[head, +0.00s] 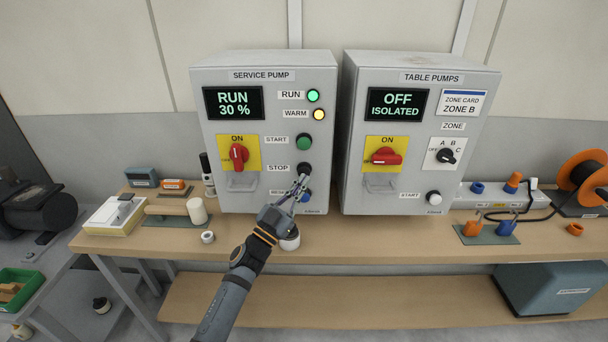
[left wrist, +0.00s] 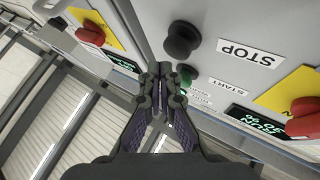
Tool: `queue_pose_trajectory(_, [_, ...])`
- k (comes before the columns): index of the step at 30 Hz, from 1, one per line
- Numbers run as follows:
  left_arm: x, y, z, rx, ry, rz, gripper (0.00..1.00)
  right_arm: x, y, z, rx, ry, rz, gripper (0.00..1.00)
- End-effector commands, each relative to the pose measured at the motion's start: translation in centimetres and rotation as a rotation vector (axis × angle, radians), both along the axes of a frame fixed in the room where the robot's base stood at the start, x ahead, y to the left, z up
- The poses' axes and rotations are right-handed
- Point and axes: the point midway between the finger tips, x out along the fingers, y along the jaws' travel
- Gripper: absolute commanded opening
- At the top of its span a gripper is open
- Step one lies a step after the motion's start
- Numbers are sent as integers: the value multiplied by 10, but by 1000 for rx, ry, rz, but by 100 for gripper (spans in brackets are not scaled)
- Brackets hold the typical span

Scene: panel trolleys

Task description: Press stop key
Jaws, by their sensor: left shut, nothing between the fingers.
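The service pump box (head: 262,110) stands on the bench, its screen (head: 233,103) reading RUN 30 %. Its black stop key (head: 304,169) sits right of the STOP label (head: 278,168), below the green start key (head: 304,142). In the left wrist view the black stop key (left wrist: 182,40) shows whole beside the upside-down STOP label (left wrist: 249,53). My left gripper (head: 303,178) is shut and empty, its tips just below the stop key in the head view. In the wrist view the gripper tips (left wrist: 160,70) appear close to the key; I cannot tell whether they touch it. My right gripper is not in view.
A blue reset key (head: 305,196) sits just below, partly behind my gripper. A red switch (head: 238,156) is on the same box. The table pumps box (head: 412,130) stands close to the right. A white jar (head: 289,240) is by my left wrist.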

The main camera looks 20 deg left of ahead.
Motion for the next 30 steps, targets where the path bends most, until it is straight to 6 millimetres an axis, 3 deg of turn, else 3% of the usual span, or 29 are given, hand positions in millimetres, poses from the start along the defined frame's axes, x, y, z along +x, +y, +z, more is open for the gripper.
queue_pose_trajectory(30, [8,2,1,1,0,0,0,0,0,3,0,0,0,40])
